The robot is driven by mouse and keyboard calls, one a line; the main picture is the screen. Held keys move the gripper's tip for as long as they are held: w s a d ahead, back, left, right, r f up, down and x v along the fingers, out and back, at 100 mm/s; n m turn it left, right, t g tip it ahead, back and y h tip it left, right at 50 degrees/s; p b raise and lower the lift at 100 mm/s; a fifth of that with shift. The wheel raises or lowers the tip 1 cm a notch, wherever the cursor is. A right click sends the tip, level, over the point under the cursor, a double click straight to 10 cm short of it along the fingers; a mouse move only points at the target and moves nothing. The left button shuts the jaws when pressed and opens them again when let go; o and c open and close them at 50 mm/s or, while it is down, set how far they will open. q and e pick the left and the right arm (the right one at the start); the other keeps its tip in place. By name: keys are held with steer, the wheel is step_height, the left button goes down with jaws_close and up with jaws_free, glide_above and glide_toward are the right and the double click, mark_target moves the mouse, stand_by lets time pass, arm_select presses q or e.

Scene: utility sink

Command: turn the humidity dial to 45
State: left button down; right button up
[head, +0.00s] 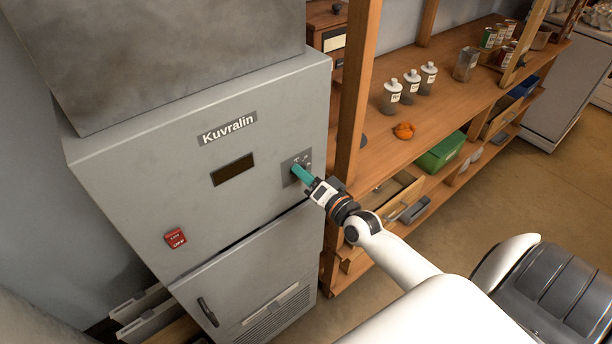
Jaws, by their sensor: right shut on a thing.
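A grey cabinet (120,165) labelled Kuvralin stands at the left. On its front are a dark, blank display (232,170), a red switch (175,238) and a small dial plate (289,177) near the right edge. My right gripper (301,174) reaches in from the lower right, with its teal fingers at the dial plate. It is shut on the dial, which the fingers hide. The dial's setting cannot be read. My left gripper is out of view.
A wooden shelf (455,90) right of the cabinet holds white-capped bottles (391,97), an orange lump (404,131) and several jars. A green bin (441,152) and open drawers sit below. A vent grille (285,318) is low on the cabinet. Bare floor (560,195) lies to the right.

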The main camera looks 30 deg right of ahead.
steer(key=shift+f+m, duration=0.15)
steer(key=shift+m, duration=0.35)
steer(key=o, duration=1)
steer(key=shift+s, duration=0.1)
steer(key=shift+s+d+b, duration=0.15)
steer(key=shift+s+b, duration=0.65)
steer(key=shift+s, duration=1.2)
steer(key=shift+s+d+b, duration=0.15)
steer(key=shift+s+b, duration=0.6)
steer(key=shift+s, duration=1.2)
steer(key=shift+s+d+b, duration=0.15)
steer(key=shift+s+b, duration=0.65)
steer(key=shift+s, duration=1.2)
